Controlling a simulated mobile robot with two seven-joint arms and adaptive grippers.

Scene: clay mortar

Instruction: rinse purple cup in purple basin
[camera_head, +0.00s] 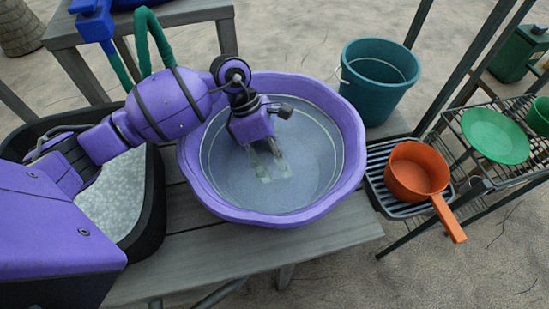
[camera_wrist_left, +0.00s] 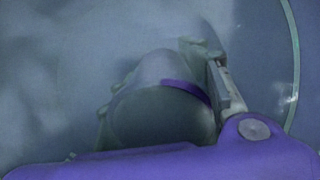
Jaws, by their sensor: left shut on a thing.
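The purple basin (camera_head: 352,150) sits on a wooden bench and holds water (camera_head: 315,140). My left gripper (camera_head: 270,170) reaches down into the basin, and its fingers look submerged near the middle. In the left wrist view, my left gripper (camera_wrist_left: 155,85) is shut on the purple cup (camera_wrist_left: 158,112), which looks dull grey under the water with a purple band along one edge. The cup lies between the fingers. I cannot clearly make out the cup in the head view. My right gripper is in neither view.
A black tub (camera_head: 153,205) with pale contents stands left of the basin. A teal bucket (camera_head: 372,95) stands behind right. An orange pan (camera_head: 417,172) sits on a dark slatted rack at right, near a green plate (camera_head: 494,135). The bench front (camera_head: 270,250) is clear.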

